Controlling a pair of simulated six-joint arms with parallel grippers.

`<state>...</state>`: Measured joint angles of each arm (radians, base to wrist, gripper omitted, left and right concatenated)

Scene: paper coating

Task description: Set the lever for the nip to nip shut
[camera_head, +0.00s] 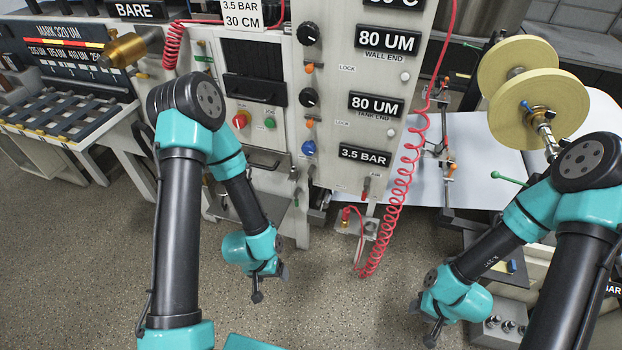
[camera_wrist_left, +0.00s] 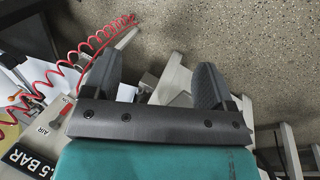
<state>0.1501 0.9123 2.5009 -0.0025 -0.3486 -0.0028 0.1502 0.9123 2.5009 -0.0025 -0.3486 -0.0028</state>
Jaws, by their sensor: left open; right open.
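No lever carries a readable nip label. A green-knobbed lever (camera_head: 509,178) sticks out to the left beside the white sheet, near my right arm. A small red handle (camera_head: 365,188) sits below the 3.5 BAR panel; it also shows next to the AIR label in the left wrist view (camera_wrist_left: 62,112). My left gripper (camera_head: 258,292) hangs low in front of the machine; in the left wrist view its fingers (camera_wrist_left: 155,78) are wide apart with nothing between them. My right gripper (camera_head: 432,336) is low at the bottom right, apart from the levers, its fingers small and partly hidden.
The control panel (camera_head: 333,140) has knobs and a red button (camera_head: 241,119). A coiled red hose (camera_head: 402,190) hangs right of it. Yellow-flanged rolls (camera_head: 530,110) stand over the white sheet (camera_head: 480,150). The speckled floor (camera_head: 325,300) between my arms is clear.

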